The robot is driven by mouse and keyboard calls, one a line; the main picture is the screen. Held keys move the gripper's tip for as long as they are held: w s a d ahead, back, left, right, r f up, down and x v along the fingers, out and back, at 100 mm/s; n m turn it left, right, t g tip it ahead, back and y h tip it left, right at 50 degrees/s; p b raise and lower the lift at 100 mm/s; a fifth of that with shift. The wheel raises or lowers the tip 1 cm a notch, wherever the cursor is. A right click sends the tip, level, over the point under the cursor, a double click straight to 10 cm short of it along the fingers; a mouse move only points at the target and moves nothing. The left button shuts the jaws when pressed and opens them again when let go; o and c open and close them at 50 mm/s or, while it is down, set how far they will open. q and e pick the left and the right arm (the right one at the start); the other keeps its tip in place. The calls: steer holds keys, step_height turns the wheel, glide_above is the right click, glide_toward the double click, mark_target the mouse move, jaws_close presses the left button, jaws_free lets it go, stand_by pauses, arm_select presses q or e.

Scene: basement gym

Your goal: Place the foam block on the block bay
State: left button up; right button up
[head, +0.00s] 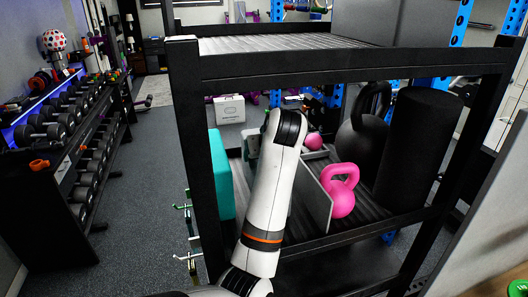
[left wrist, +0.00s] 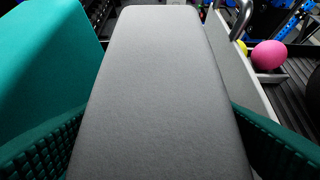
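The grey foam block (left wrist: 160,80) fills the middle of the left wrist view, between the green ribbed finger pads of my left gripper (left wrist: 158,135). Both pads lie against its sides. In the head view my left arm reaches into the rack's lower shelf and mostly hides the gripper and the block. A teal block (head: 220,175) stands upright at the shelf's left end; it also shows left of the grey block in the left wrist view (left wrist: 45,55). A grey divider (head: 314,198) stands right of my arm. Whether the block touches the shelf is hidden. My right gripper is not in view.
A pink kettlebell (head: 341,192), a black kettlebell (head: 362,138) and a black roller (head: 417,150) stand right of the divider. The rack's upper shelf (head: 280,43) lies above. A dumbbell rack (head: 75,130) is at left, with open floor (head: 150,180) between.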

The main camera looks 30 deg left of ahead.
arm_select(q)
steer(key=shift+o, duration=1.3)
steer(key=shift+a, duration=0.1)
steer(key=b+v, duration=0.2)
steer(key=v, duration=0.4)
steer(key=shift+r, duration=0.2)
steer(key=shift+s+d+r, duration=0.35)
steer(key=shift+r, duration=0.15)
steer(key=shift+a+f, duration=0.1)
steer(key=shift+a, duration=0.05)
